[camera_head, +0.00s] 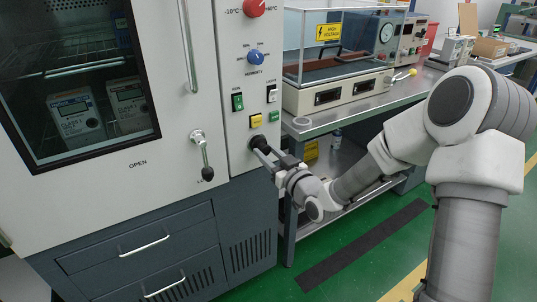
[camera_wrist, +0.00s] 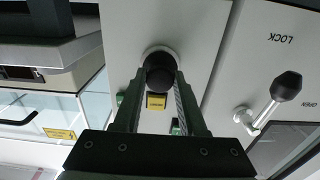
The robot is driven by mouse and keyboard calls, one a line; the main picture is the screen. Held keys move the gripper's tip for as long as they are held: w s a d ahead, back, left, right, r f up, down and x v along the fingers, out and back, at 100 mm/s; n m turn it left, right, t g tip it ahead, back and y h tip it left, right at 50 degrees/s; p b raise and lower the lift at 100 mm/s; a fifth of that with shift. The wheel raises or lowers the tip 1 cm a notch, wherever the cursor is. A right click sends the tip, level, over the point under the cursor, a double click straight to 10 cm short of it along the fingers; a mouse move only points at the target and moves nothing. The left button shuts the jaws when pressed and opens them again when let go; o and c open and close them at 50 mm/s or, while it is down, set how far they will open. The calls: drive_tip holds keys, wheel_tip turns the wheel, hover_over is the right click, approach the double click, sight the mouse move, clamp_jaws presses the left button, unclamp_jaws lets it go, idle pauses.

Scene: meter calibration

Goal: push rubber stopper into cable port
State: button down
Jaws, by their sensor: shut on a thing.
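The black rubber stopper (camera_wrist: 160,75) is between the fingertips of my gripper (camera_wrist: 160,88) in the wrist view. My gripper is shut on it. In the head view the stopper (camera_head: 258,141) is at the cable port on the cabinet's right front panel, and my gripper (camera_head: 266,154) reaches it from the lower right. The light rim of the cable port (camera_wrist: 159,50) shows around the stopper in the wrist view. The stopper hides the port's opening, and I cannot tell how deep it sits.
The chamber's lock handle (camera_head: 203,155) sticks out left of the port. A yellow button (camera_head: 256,121) and a green switch (camera_head: 274,117) are just above the port. A metal bench (camera_head: 345,107) with a high-voltage test case (camera_head: 338,92) stands to the right.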

drive_tip(key=shift+w+a, duration=0.15)
drive_tip(key=shift+w, duration=0.1)
drive_tip(key=shift+c, duration=1.9)
unclamp_jaws()
drive_tip(key=p+v, duration=1)
drive_tip(key=v, duration=0.7)
drive_tip(key=shift+s, duration=0.15)
